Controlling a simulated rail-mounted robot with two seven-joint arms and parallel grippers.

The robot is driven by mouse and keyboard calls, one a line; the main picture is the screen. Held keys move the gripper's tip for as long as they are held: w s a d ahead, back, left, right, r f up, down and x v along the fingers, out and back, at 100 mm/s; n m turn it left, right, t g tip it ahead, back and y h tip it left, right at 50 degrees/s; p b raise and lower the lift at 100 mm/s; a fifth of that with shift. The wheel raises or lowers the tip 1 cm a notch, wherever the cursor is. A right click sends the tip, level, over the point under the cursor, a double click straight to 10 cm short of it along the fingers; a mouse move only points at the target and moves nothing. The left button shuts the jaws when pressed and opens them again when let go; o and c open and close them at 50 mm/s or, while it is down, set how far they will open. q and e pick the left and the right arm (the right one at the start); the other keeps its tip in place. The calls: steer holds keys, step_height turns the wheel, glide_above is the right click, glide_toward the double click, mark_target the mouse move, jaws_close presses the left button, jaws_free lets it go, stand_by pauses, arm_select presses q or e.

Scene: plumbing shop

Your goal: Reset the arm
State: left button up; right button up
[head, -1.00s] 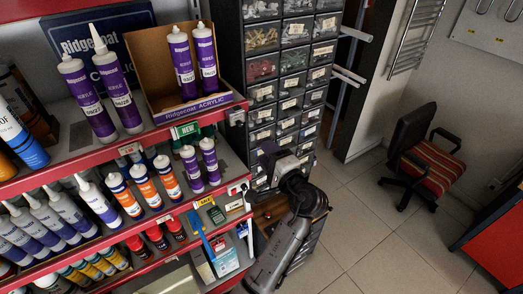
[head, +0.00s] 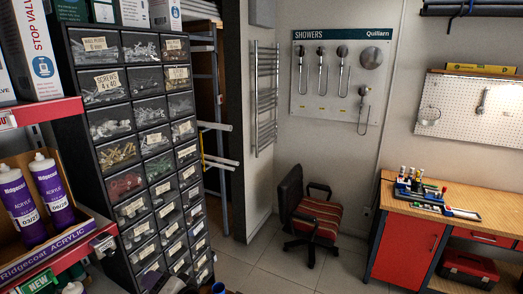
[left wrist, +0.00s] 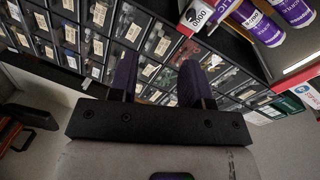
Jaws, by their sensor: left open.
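My left gripper (left wrist: 158,82) shows in the left wrist view with its two purple fingers apart and nothing between them. Its fingers point toward the drawer cabinet (left wrist: 70,35), whose labelled drawers show beyond them. In the head view only a small part of the left gripper (head: 168,284) shows at the bottom edge, in front of the lower drawers. Most of the left arm is out of that view. My right gripper is in neither current view.
Red-edged shelving (head: 48,112) with purple-labelled cartridges (head: 52,188) stands at the left. Tiled floor (head: 280,268) is clear between the cabinet and a striped chair (head: 318,216). A workbench (head: 432,203) with a red toolbox (head: 468,268) below stands at the right.

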arm_select(q)
steer(key=s+d+f+n+t+h+p, duration=0.25)
steer(key=s+d+h, duration=0.35)
steer(key=s+h, duration=0.6)
steer(key=s+a+f+m+g+h+p, duration=0.1)
steer(key=s+f+g+p, duration=0.1)
steer(key=s+f, duration=0.6)
steer(key=s+a+f+m+g+h+p, duration=0.1)
steer(key=s+f+g, duration=0.3)
steer(key=s+f, duration=0.5)
steer(key=s+p, duration=0.1)
steer(key=s, duration=0.7)
steer(key=shift+a+h, duration=0.25)
steer(key=shift+h, duration=0.05)
steer(key=shift+s+g, duration=0.1)
steer(key=shift+g, duration=0.15)
steer(key=shift+f, duration=0.1)
